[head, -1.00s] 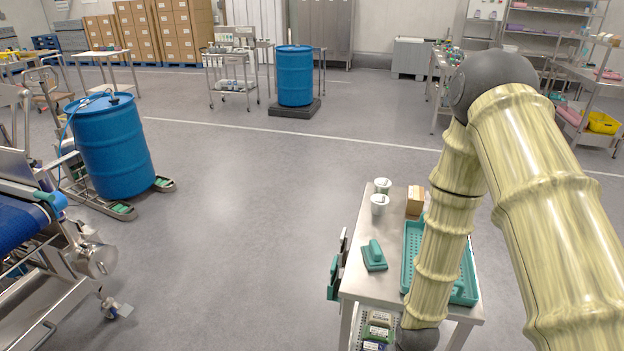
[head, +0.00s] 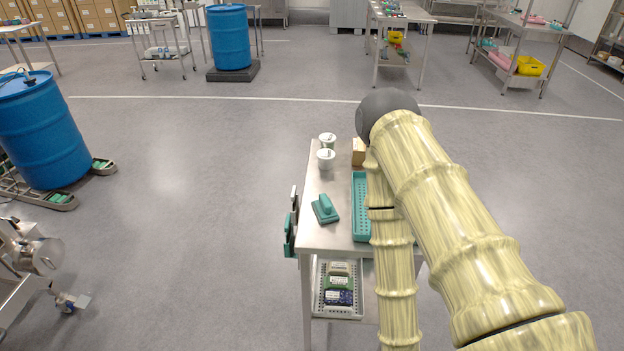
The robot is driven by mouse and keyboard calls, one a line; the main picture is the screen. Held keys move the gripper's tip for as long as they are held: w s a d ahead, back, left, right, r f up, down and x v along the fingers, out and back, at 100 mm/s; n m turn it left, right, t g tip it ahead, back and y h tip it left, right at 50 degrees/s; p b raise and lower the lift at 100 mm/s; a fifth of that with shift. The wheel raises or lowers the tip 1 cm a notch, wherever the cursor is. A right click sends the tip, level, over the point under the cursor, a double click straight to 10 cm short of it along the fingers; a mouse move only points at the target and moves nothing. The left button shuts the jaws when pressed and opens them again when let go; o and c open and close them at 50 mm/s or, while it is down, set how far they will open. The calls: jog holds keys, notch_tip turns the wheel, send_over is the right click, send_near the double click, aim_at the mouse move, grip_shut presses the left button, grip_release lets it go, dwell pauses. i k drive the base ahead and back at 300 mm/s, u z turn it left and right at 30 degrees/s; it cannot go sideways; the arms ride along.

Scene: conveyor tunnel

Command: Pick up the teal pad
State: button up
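The teal pad (head: 325,209), a flat block with a raised grip on top, lies on the left part of the small steel table (head: 316,237) in the head view. Nothing covers it. My arm passes over the right side of the table and runs out of the bottom of the picture. My gripper is out of view, so its opening and its place relative to the pad cannot be seen.
A teal perforated tray (head: 361,215) is partly hidden behind my arm. Two white cups (head: 326,158) and a wooden block (head: 358,152) stand at the table's back. Teal items (head: 289,234) hang off its left side. A lower basket (head: 338,290) holds packets.

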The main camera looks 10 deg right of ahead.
aim_at(324, 208)
jog(key=u, duration=2.75)
jog(key=k, duration=2.05)
jog(key=z, duration=1.55)
